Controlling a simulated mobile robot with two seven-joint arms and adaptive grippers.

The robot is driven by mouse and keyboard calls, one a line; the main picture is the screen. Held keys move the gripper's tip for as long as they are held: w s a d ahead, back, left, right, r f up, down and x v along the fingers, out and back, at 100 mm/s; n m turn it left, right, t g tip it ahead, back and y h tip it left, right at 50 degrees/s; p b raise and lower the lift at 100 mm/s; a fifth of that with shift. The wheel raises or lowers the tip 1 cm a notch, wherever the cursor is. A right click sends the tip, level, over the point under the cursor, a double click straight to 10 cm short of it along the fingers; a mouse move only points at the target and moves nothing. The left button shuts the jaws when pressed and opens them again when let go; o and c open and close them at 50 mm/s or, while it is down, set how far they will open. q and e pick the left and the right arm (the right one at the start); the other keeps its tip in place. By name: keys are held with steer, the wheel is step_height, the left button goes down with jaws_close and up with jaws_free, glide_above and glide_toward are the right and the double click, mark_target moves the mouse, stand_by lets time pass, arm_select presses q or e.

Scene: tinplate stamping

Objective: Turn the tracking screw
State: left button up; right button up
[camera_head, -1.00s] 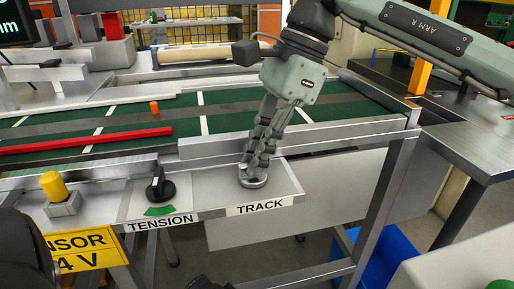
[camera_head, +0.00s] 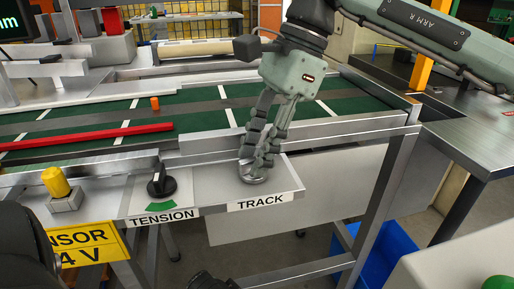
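The tracking screw (camera_head: 253,178) is a round silver knob on the grey panel (camera_head: 215,180) above the white TRACK label (camera_head: 261,201). My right gripper (camera_head: 256,161) comes down from above, with its dark jointed fingers closed about the knob's upper part. The fingers hide much of the knob's top, and its lower rim shows beneath them. Of my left arm, only dark parts show at the lower left and bottom edge. The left gripper's fingers cannot be made out clearly.
A black TENSION knob (camera_head: 161,181) stands left of the screw, and a yellow sensor (camera_head: 56,182) further left. Behind runs the green belt (camera_head: 200,121) with a red bar (camera_head: 90,138) and a small orange piece (camera_head: 155,103). A blue bin (camera_head: 384,250) is below right.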

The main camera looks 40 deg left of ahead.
steer(key=v, duration=1.2)
steer(key=shift+d, duration=0.1)
